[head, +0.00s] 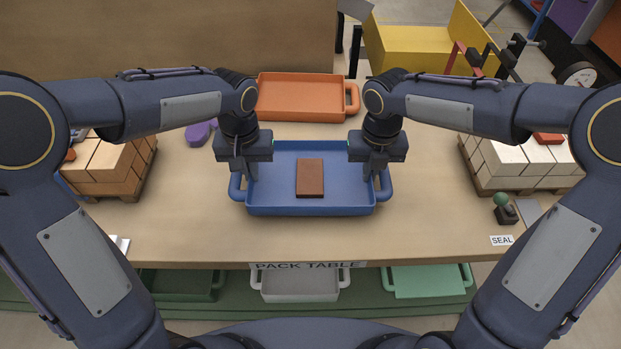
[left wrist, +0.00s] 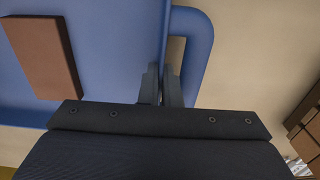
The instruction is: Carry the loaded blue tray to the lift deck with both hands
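The blue tray (head: 340,207) sits on the pack table, with a looped handle at each end. One brown brick (head: 310,178) lies flat inside it; the brick also shows in the left wrist view (left wrist: 42,55). My left gripper (head: 250,174) is at the tray's left end. In the left wrist view its fingers (left wrist: 161,88) are close together on either side of the tray's end wall, beside the handle (left wrist: 203,50). My right gripper (head: 372,172) is at the right end in a mirrored pose, its fingers close together at the wall. The lift deck cannot be made out.
An orange tray (head: 300,98) lies behind the blue one. Brown bricks (head: 108,162) are stacked on a pallet at left, white bricks (head: 505,160) on a pallet at right. A green-knobbed stamp (head: 504,209) stands near the SEAL label. More trays sit below the table's front edge.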

